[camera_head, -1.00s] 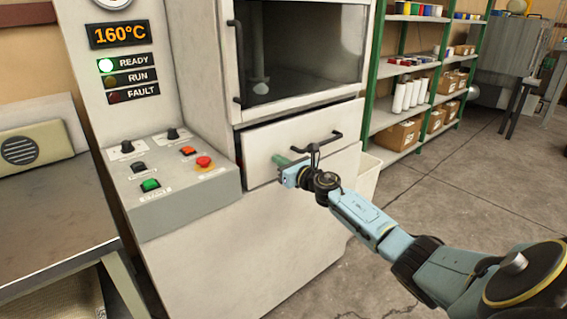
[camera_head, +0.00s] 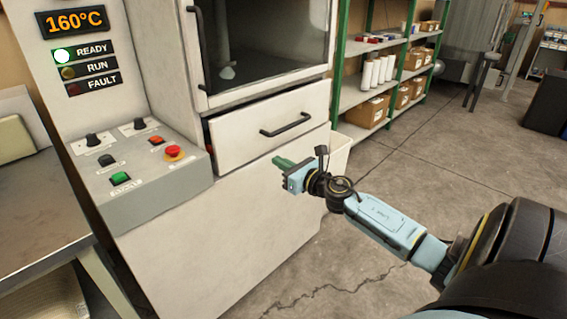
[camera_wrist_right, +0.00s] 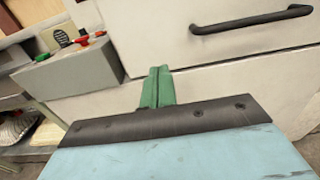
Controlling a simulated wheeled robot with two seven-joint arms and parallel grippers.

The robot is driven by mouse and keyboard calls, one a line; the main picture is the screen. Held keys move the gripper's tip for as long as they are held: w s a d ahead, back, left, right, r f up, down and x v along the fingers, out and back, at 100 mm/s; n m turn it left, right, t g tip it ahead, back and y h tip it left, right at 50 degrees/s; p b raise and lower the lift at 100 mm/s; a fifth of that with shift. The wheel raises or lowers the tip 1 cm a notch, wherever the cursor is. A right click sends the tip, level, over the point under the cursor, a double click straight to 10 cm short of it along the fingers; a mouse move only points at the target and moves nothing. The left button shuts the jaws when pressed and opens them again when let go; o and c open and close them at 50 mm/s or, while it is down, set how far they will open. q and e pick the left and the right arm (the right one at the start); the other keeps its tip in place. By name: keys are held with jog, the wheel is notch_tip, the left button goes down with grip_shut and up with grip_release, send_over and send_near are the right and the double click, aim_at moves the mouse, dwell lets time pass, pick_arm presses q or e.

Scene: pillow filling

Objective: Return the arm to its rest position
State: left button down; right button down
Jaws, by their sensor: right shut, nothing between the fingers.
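My right arm comes in from the right in the head view. Its gripper (camera_head: 281,163) has green fingers, which are shut and empty, in front of the machine's lower front panel and below the drawer handle. In the right wrist view the shut green fingers (camera_wrist_right: 158,87) point at the white machine front, with the dark handle (camera_wrist_right: 252,19) above and to the right. The drawer (camera_head: 235,137) looks slightly open, with a dark gap at its left side. The gripper is apart from the handle. My left gripper is in neither view.
The control panel (camera_head: 150,185) with red, orange and green buttons juts out at the left. A metal table (camera_head: 30,215) stands at far left. A pale bin (camera_head: 340,150) is beside the machine. Green-framed shelves (camera_head: 365,92) stand behind. The floor at right is open.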

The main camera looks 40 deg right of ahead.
jog(key=shift+s, duration=0.35)
